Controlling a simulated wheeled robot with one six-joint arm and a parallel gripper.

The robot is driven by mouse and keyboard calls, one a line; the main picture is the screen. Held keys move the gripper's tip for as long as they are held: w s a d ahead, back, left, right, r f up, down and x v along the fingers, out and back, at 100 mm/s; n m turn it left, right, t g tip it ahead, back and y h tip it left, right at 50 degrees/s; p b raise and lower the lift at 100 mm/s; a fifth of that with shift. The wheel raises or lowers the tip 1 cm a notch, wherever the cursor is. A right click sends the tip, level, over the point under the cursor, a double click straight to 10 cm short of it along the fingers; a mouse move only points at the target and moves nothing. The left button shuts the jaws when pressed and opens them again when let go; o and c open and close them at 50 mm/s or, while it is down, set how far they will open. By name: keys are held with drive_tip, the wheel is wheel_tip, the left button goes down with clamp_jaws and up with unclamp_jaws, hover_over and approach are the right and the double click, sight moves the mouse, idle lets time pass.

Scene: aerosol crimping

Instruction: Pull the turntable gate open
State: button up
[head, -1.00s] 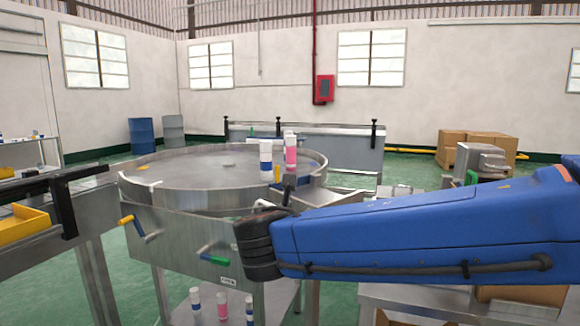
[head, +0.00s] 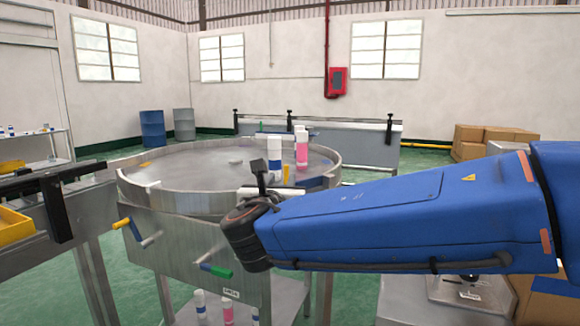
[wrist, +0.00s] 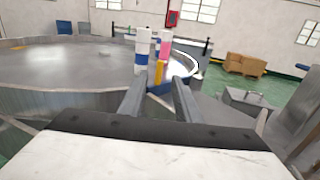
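The round metal turntable (head: 160,200) stands ahead, with a raised rim. A small upright yellow post (head: 286,174), which looks like the gate's handle, is at its right side. It also shows in the wrist view (wrist: 158,74), with a blue part by its foot. My gripper (wrist: 160,80) is open and empty; in the wrist view its fingers are apart, with the post seen between and beyond them. Contact cannot be told. In the head view my wrist hides most of the gripper and the near right rim. The gate panel itself is hard to make out.
A white-and-blue can (head: 274,152) and a pink-and-white can (head: 302,150) stand close behind the post. A yellow crank (head: 124,222) and a green crank (head: 218,270) stick out from the front panel. A conveyor rail (head: 60,190) is at left, cardboard boxes (head: 485,138) at back right.

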drive_tip(key=w, duration=0.9)
drive_tip(key=w+d, duration=0.1)
drive_tip(key=w, duration=0.4)
drive_tip(key=shift+w, duration=0.2)
clamp_jaws()
